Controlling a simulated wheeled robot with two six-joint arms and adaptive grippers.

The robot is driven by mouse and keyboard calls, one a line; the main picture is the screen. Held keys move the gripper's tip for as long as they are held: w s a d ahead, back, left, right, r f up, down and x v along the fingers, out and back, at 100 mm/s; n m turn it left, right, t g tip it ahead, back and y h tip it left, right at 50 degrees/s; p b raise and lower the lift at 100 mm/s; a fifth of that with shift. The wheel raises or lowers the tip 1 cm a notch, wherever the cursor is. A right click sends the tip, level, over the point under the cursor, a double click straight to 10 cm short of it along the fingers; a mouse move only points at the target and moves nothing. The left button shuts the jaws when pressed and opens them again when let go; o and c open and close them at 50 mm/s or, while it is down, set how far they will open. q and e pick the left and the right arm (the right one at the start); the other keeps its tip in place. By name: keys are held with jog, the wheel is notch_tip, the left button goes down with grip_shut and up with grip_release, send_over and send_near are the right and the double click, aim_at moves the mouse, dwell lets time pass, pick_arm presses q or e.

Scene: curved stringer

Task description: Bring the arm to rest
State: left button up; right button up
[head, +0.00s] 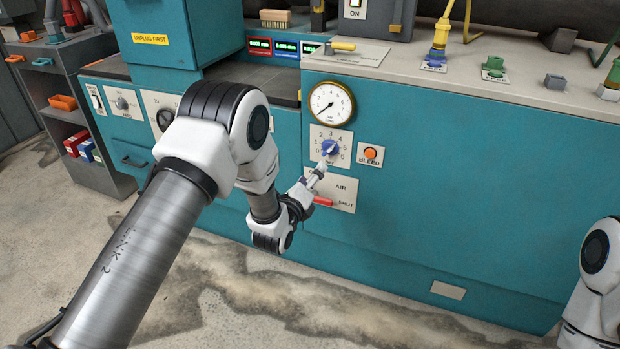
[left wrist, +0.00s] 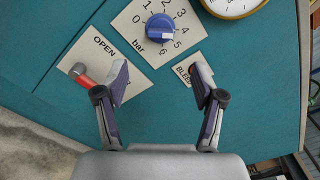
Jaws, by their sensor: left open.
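My left arm comes in from the left in the head view, and its gripper (head: 311,184) is close in front of the teal machine panel, just below the blue bar knob (head: 330,147). In the left wrist view the left gripper (left wrist: 161,84) is open, with nothing between its fingers. The blue knob (left wrist: 160,29) is ahead of the fingers, apart from them. The left finger overlaps the plate with the red-handled air lever (left wrist: 83,75), and the right finger covers part of the bleed plate (left wrist: 183,68). Part of my right arm shows at the lower right edge; its gripper is out of view.
A round pressure gauge (head: 331,103) is above the knob, and an orange bleed button (head: 370,152) is beside it. The red lever handle (head: 323,201) is just below the gripper. Connectors stand on the grey bench top (head: 480,80). The concrete floor in front is clear.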

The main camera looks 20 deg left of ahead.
pick_arm(q)
jog(key=shift+s, duration=0.55)
